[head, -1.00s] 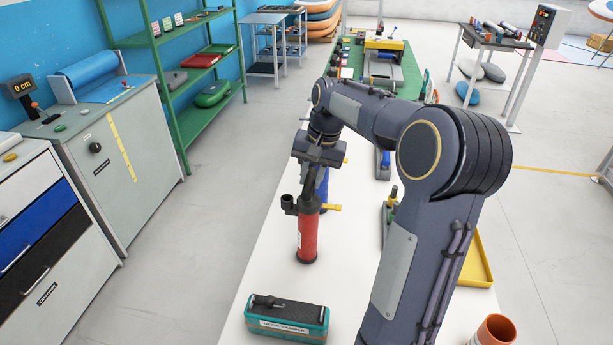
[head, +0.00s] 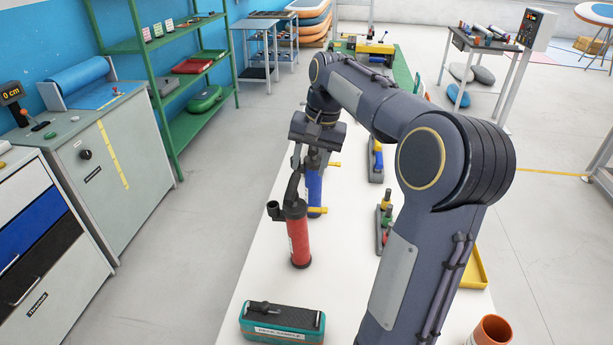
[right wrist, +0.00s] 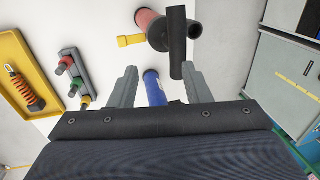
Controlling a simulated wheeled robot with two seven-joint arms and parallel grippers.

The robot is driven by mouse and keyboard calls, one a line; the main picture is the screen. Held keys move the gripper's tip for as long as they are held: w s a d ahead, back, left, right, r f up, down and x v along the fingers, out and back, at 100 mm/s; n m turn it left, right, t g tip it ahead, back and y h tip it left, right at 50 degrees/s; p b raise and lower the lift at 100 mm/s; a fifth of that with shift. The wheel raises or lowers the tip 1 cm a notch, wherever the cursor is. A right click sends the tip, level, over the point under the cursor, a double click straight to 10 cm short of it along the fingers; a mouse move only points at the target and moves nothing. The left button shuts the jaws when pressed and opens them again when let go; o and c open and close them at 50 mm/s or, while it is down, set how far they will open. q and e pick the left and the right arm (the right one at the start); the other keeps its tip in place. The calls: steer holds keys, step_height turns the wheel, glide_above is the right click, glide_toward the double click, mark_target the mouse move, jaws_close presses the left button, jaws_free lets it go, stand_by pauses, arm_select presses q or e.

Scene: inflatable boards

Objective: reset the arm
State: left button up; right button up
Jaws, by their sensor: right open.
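My right gripper (head: 309,162) hangs over the white table, with its arm arching in from the right. In the right wrist view its two grey fingers (right wrist: 160,82) are apart with nothing held between them. A red pump (head: 299,240) with a black top stands upright just in front of the gripper; it also shows in the right wrist view (right wrist: 151,22), its black handle lying near one finger. A blue pump (head: 315,187) with a yellow nozzle stands behind the red one, partly hidden by the gripper. My left gripper is not in view.
A teal box (head: 282,323) lies at the table's (head: 255,270) front. A grey rack with coloured handles (head: 384,222), a yellow tray (head: 473,270) and an orange cup (head: 492,330) stand to the right, near my arm. Green shelves (head: 195,90) stand on the left.

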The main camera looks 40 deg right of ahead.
steer(key=shift+s+d+r, duration=0.1)
steer(key=shift+s+r, duration=0.05)
steer(key=shift+r, duration=0.95)
